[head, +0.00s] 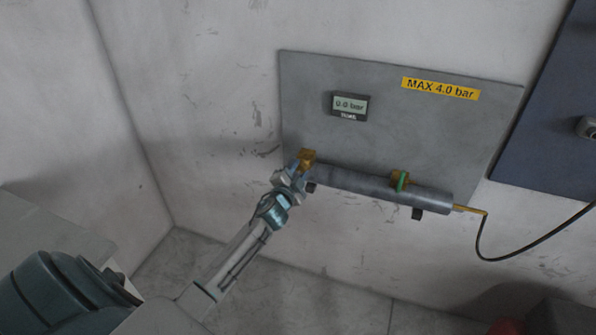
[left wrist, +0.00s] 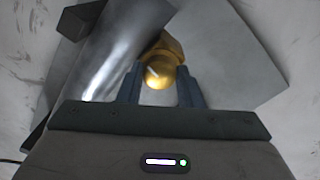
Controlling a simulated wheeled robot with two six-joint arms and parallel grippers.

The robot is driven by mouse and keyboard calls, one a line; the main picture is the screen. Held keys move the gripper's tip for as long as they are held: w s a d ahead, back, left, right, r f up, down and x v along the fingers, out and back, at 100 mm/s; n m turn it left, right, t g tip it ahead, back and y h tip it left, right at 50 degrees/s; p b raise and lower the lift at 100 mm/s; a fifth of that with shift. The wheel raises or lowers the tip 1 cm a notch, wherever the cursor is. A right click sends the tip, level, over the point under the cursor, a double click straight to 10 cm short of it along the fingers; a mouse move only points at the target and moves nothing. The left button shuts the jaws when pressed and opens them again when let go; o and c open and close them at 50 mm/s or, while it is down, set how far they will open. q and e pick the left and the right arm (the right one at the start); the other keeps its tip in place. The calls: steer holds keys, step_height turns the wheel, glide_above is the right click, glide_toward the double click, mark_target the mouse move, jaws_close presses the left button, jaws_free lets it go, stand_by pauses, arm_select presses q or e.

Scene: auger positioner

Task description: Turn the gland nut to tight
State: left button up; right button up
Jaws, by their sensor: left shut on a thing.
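The brass gland nut (head: 308,156) sits at the left end of a grey horizontal cylinder (head: 370,185) on a wall panel. My left gripper (head: 299,168) is at the nut, its fingers on either side of it. In the left wrist view the brass nut (left wrist: 162,66) shows between the two dark fingers of the left gripper (left wrist: 160,86), which is shut on it. The fingers hide part of the nut's sides. My right gripper is in neither view.
The grey panel (head: 430,130) carries a small display (head: 349,106) reading 0.0 bar and a yellow MAX 4.0 bar label (head: 441,89). A brass valve with a green handle (head: 402,181) sits on the cylinder. A black cable (head: 520,254) hangs from its right end. A dark blue panel (head: 550,130) is at right.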

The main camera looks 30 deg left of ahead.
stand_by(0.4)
arm_select(q)
steer(key=o, duration=1)
steer(key=b+v, duration=0.2)
steer(key=v, duration=0.8)
steer(key=shift+s, duration=0.4)
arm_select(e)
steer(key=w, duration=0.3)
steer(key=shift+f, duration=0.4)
